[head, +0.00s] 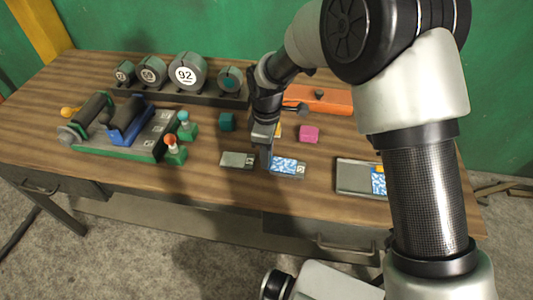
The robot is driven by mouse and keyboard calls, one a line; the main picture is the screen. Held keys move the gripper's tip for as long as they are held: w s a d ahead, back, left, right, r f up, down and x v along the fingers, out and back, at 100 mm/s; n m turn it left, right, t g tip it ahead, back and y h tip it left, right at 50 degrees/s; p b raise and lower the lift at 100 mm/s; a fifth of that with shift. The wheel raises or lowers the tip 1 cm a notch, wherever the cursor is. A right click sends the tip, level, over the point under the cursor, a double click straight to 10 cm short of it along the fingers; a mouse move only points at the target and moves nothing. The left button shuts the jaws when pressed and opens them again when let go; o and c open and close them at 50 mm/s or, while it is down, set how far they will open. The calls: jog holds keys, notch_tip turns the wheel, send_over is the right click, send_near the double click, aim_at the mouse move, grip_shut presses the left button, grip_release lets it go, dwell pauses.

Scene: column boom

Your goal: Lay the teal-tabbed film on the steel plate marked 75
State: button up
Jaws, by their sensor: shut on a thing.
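My gripper (265,164) points down over the front middle of the wooden bench, shut at the left end of a blue-and-white patterned film (285,165). This film lies at or just above a small plate with a pale mark (300,170); I cannot tell whether they touch. The gripped end is hidden by the fingers, and no teal tab shows. A grey steel plate (234,159) with a small dark mark lies just left of my gripper. A larger grey plate (353,176) to the right carries another blue-and-white patch (378,181), partly hidden by my arm. The plate numbers are too small to read.
A green-based roller device (118,145) stands at left, beside an orange-topped knob (174,148) and a teal-topped knob (186,128). Teal (227,121) and pink (309,134) cubes and an orange bar (325,100) lie behind.

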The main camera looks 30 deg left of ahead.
dwell(0.3)
jog(key=o, duration=1.1)
jog(key=shift+c, duration=0.2)
jog(key=shift+o, duration=0.5)
jog(key=o, duration=0.4)
jog(key=shift+r+p, duration=2.2)
jog(key=shift+r, duration=1.3)
